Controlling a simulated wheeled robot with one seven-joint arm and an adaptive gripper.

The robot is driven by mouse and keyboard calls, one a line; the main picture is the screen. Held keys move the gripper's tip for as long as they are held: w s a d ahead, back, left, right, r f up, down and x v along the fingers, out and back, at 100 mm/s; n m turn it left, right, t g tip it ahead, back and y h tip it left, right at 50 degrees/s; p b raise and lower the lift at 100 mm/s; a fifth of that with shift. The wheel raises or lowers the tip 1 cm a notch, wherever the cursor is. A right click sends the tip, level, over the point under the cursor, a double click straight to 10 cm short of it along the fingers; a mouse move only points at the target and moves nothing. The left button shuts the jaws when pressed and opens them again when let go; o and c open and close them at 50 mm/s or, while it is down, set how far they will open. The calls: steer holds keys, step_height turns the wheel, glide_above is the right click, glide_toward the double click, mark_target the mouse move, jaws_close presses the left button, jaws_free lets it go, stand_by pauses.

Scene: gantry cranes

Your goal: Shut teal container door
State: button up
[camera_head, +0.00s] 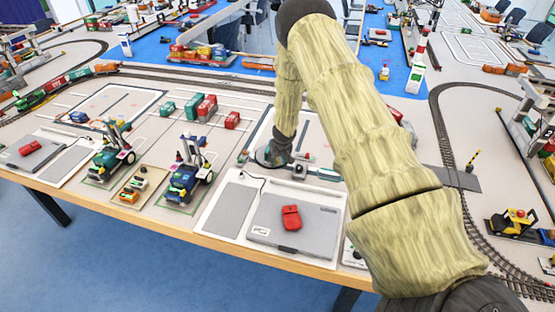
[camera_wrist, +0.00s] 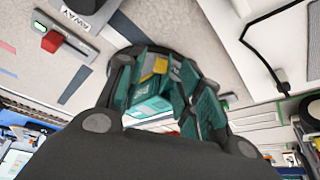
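In the wrist view, a teal container (camera_wrist: 152,104) with a paler teal face shows between the fingers of my gripper (camera_wrist: 165,85). A small yellow patch lies at its upper end. The fingers stand apart on either side of it; I cannot tell whether they touch it. The container's door cannot be made out. In the head view, my gripper (camera_head: 272,155) points down low over the table, behind the grey laptop-like case. The gripper and arm hide most of what lies under them there.
A red object (camera_head: 291,217) lies on the grey case (camera_head: 262,238) near the table's front edge. Small vehicles (camera_head: 186,182) stand to the left. Other teal and red containers (camera_head: 207,107) stand farther back. A curved rail track (camera_head: 446,140) runs at the right.

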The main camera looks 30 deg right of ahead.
steer(key=shift+x, duration=0.75)
